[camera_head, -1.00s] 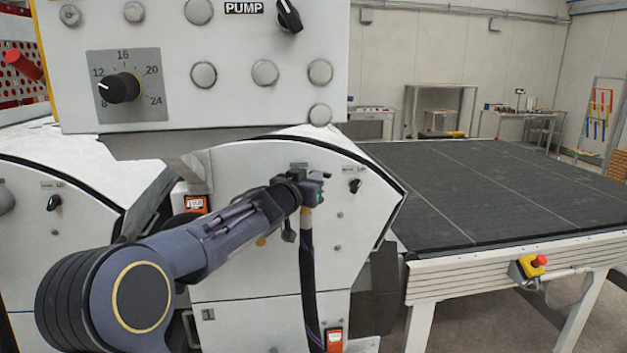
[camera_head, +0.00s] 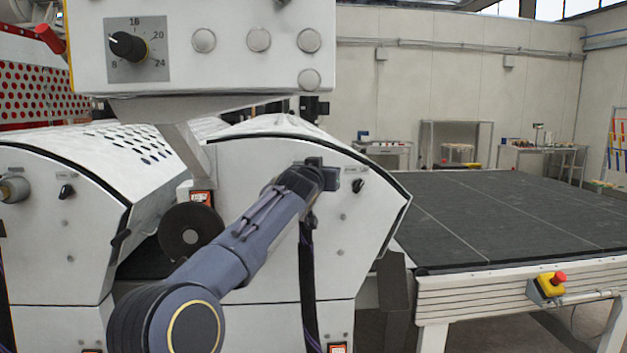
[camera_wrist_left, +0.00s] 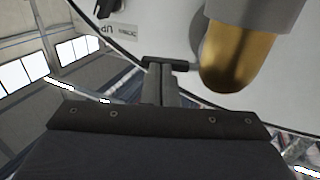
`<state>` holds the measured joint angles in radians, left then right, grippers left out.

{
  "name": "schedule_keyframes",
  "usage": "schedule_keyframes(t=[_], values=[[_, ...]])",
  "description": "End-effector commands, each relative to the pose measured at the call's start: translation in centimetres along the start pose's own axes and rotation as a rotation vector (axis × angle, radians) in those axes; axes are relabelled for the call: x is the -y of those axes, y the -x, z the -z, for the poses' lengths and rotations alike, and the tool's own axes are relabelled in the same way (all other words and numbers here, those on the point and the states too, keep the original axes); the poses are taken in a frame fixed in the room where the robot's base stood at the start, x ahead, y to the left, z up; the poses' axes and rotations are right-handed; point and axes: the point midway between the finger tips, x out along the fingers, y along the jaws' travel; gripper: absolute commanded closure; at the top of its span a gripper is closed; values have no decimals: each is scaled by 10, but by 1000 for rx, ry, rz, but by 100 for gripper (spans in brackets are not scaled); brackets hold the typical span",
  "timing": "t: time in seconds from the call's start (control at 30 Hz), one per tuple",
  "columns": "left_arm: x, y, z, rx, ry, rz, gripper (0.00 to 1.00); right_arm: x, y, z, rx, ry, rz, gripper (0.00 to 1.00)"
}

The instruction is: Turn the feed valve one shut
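My left gripper (camera_head: 327,178) is in front of the white side panel (camera_head: 255,165) of the coater, just left of a small black knob (camera_head: 358,185). In the left wrist view the two grey fingers (camera_wrist_left: 161,85) are close together, with a dark bar across their tips. I see nothing clearly held between them. A brass, rounded fitting (camera_wrist_left: 235,58) on a grey cylinder is to the right of the fingers and looks apart from them. The black knob (camera_wrist_left: 105,8) and a small label are at the upper left. I cannot tell which part is feed valve one. My right gripper is not in view.
A control box (camera_head: 215,75) with a dial overhangs the panel. A black roller end (camera_head: 190,231) is left of my arm. A dark hose (camera_head: 307,290) hangs below the gripper. A dark conveyor table (camera_head: 500,215) with a red emergency button (camera_head: 559,278) stands at right.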

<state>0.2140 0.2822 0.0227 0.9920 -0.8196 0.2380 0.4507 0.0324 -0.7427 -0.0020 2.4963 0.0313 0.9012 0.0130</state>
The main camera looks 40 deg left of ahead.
Motion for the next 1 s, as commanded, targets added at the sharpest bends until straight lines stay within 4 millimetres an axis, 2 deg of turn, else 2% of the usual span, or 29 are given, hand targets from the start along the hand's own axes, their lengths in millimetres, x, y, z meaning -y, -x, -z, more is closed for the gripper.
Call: schedule_keyframes(t=[0.43,1.0], values=[[-8,-18,0,0,0,-3,100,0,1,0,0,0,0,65],[-9,-21,1,-3,-1,-3,100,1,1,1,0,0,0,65]])
